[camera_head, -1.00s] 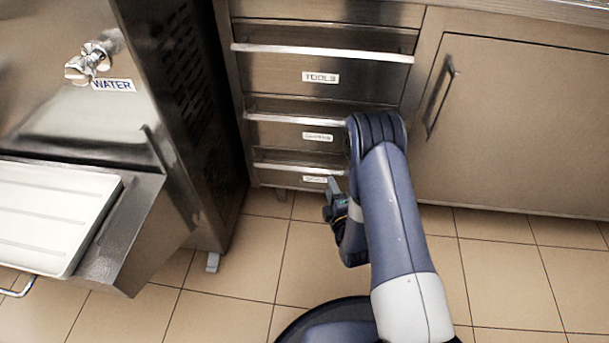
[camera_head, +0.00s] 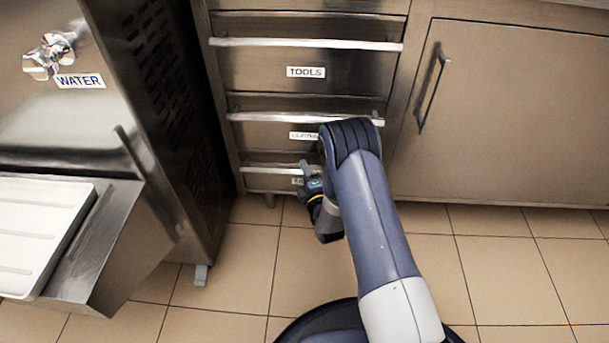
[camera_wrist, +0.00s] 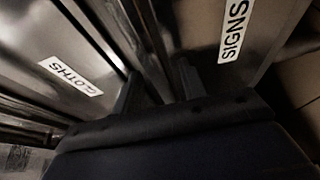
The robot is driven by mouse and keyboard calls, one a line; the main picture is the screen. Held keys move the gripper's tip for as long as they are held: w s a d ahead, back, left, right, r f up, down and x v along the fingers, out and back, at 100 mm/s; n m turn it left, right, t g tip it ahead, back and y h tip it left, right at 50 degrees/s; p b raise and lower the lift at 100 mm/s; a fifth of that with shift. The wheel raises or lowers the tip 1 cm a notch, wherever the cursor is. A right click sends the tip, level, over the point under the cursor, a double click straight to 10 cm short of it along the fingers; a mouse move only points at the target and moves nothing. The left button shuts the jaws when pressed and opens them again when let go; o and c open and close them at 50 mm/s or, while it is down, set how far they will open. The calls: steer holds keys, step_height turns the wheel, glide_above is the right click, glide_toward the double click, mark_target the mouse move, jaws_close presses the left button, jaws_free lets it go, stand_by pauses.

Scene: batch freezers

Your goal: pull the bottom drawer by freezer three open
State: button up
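The bottom drawer (camera_head: 262,181) is the lowest in the steel drawer stack and looks closed. Its bar handle (camera_head: 268,169) runs along its top edge. In the wrist view the drawer's label reads SIGNS (camera_wrist: 234,30). The two dark fingertips of my gripper (camera_wrist: 160,88) stand apart, with the handle bar (camera_wrist: 146,45) running down between them. I cannot tell whether the fingers touch the bar.
Above are the CLOTHS drawer (camera_wrist: 70,75) and the TOOLS drawer (camera_head: 305,72). The freezer (camera_head: 165,110) with a WATER tap and a tray (camera_head: 40,225) stands close on the left. A cupboard door (camera_head: 500,110) is on the right. The tiled floor (camera_head: 230,290) before the drawers is clear.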

steer(key=shift+w+a, duration=0.1)
steer(key=shift+w, duration=0.1)
steer(key=shift+c, duration=0.2)
jaws_close()
